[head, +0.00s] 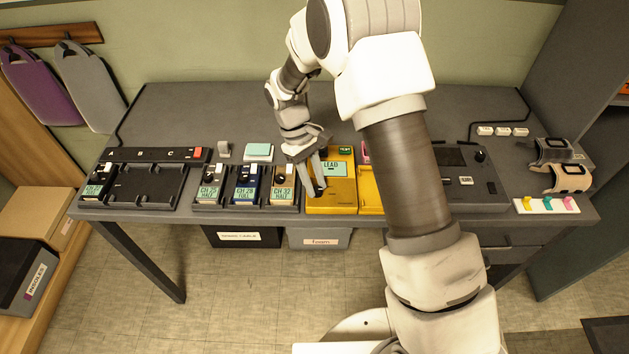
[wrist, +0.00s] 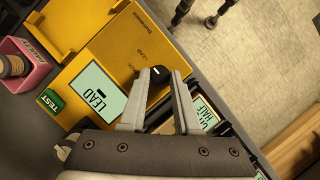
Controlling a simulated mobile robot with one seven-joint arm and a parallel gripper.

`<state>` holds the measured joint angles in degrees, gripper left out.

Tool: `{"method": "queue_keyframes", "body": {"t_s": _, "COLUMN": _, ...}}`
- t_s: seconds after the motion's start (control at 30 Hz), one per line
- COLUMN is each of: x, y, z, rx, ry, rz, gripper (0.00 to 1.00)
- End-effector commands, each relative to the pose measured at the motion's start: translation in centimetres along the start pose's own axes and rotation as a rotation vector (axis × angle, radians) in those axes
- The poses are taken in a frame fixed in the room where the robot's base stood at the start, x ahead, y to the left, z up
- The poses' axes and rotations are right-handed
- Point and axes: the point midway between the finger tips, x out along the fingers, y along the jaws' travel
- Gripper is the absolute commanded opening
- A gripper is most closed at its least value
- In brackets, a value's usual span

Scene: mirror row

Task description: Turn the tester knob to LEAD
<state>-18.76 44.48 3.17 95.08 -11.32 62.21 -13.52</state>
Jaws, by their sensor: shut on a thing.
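The yellow tester (head: 343,196) sits near the table's front edge, right of the row of small units. Its screen (wrist: 97,95) reads LEAD, and the green TEST button (wrist: 51,101) is beside the screen. The black tester knob (wrist: 160,74) shows in the wrist view between my fingertips. My gripper (wrist: 159,78) is shut on the knob, with one finger on either side. The tester's face (wrist: 118,48) carries printed words, one of them LEAD; another is partly covered by a finger. The knob's pointer is too small to read. In the head view my gripper (head: 318,190) hides the knob.
Units with screens (head: 245,190) stand close left of the tester. A dark console (head: 470,180) lies right, partly behind my arm. Two bins (head: 320,239) sit below the table. The table's back left is clear.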

Motion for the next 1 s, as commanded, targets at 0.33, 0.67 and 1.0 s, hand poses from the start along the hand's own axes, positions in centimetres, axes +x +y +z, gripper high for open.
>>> {"method": "queue_keyframes", "body": {"t_s": 0.33, "x": 0.0, "y": 0.0, "z": 0.0, "rx": 0.001, "ry": 0.000, "rz": 0.000, "gripper": 0.61}}
{"method": "queue_keyframes", "body": {"t_s": 0.67, "x": -1.2, "y": 0.0, "z": 0.0, "rx": 0.000, "ry": 0.003, "rz": 0.001, "gripper": 0.61}}
{"method": "queue_keyframes", "body": {"t_s": 1.0, "x": -8.8, "y": 0.1, "z": -0.1, "rx": 0.001, "ry": 0.006, "rz": 0.002, "gripper": 0.61}}
